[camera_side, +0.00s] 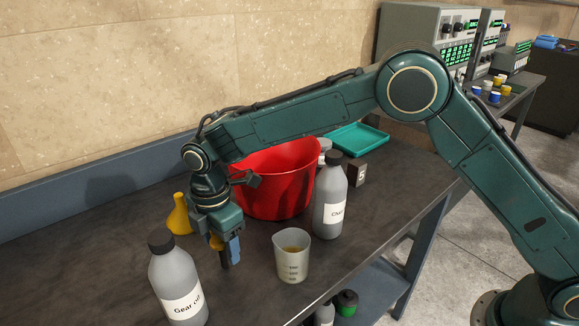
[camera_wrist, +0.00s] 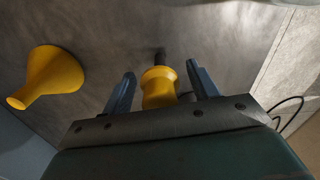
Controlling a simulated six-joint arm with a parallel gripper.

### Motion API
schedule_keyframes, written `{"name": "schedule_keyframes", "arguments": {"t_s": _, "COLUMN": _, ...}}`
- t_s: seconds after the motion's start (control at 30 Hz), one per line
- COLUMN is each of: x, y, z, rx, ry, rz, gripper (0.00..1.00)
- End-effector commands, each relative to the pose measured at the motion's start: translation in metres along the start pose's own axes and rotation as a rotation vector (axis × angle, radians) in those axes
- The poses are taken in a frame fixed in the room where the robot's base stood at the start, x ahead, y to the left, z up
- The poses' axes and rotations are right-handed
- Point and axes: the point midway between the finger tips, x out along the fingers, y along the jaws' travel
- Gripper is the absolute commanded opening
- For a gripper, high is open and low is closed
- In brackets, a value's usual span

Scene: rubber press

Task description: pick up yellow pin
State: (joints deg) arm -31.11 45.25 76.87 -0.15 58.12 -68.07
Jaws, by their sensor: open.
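The yellow pin (camera_wrist: 158,87) shows in the wrist view between the two blue-grey fingers of my gripper (camera_wrist: 160,72). It has a round waisted yellow body and a dark tip pointing away from me. The fingers are spread, with a visible gap on each side of the pin. In the side view my gripper (camera_side: 229,260) points down at the table, and a small part of the pin (camera_side: 216,242) shows beside the fingers. The rest of it is hidden there. I cannot tell how far its dark tip is from the table.
A yellow funnel (camera_side: 179,216) stands close by, left of my gripper. A gear-oil bottle (camera_side: 178,278) is in front, a beaker (camera_side: 292,262) and grey bottle (camera_side: 330,205) to the right. A red tub (camera_side: 285,180) stands behind. A teal tray (camera_side: 357,138) lies farther back.

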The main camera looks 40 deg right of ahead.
Motion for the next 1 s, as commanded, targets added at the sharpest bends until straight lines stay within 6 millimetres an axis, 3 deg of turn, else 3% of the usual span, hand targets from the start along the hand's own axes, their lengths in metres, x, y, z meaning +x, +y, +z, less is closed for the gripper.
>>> {"name": "schedule_keyframes", "arguments": {"t_s": 0.17, "x": 0.000, "y": 0.000, "z": 0.000, "rx": 0.000, "ry": 0.000, "rz": 0.000, "gripper": 0.57}}
{"name": "schedule_keyframes", "arguments": {"t_s": 0.4, "x": -0.001, "y": 0.000, "z": 0.000, "rx": 0.000, "ry": 0.000, "rz": 0.001, "gripper": 0.11}}
{"name": "schedule_keyframes", "arguments": {"t_s": 0.77, "x": -0.004, "y": 0.001, "z": 0.000, "rx": 0.000, "ry": 0.001, "rz": 0.002, "gripper": 0.11}}
{"name": "schedule_keyframes", "arguments": {"t_s": 1.0, "x": -0.022, "y": 0.001, "z": 0.000, "rx": 0.000, "ry": 0.002, "rz": 0.005, "gripper": 0.11}}
